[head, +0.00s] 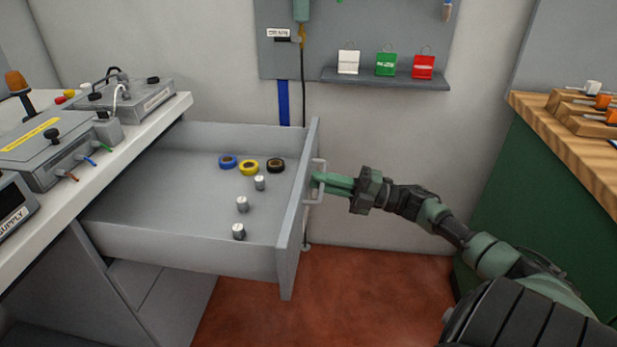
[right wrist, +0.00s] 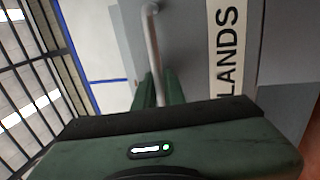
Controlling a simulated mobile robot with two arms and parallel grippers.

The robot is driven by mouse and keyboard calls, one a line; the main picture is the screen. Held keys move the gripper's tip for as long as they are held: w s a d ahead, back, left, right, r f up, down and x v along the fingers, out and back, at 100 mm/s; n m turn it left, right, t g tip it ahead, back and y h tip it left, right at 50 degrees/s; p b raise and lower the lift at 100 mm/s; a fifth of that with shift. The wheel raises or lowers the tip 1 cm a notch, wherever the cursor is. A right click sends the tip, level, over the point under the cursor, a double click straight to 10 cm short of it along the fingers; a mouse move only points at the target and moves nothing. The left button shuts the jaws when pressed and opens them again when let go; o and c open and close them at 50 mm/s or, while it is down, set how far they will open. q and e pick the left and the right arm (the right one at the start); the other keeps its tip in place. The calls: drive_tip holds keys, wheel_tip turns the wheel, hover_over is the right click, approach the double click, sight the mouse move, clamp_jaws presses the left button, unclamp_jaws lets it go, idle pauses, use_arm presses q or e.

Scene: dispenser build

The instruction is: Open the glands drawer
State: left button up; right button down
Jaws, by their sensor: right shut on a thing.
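The glands drawer (head: 180,252) is a grey drawer pulled well out from under the white bench on the left in the head view. Its front panel carries a pale bar handle (head: 320,183). My right gripper (head: 318,180) is shut on that handle. In the right wrist view the green fingers (right wrist: 160,90) are around the handle bar (right wrist: 152,40), beside a label (right wrist: 228,45) reading "LANDS", its first letter cut off. Several small metal glands (head: 242,204) and blue, yellow and black tape rolls (head: 249,167) lie inside the drawer. My left gripper is not in view.
The white bench (head: 150,118) holds test boxes and a supply unit. A wall shelf (head: 385,79) carries white, green and red tags. A wood-topped green bench (head: 520,190) stands at the right. Red floor (head: 340,300) is clear in front of the drawer.

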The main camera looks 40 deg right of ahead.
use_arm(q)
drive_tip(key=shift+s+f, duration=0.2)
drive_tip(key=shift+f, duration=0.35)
use_arm(e)
drive_tip(key=shift+v, duration=0.75)
drive_tip(key=c, duration=1.8)
unclamp_jaws()
drive_tip(key=shift+r, duration=0.1)
drive_tip(key=shift+o, duration=0.2)
drive_tip(key=v, duration=0.7)
drive_tip(key=shift+s+d, duration=0.25)
drive_tip(key=shift+s, duration=0.05)
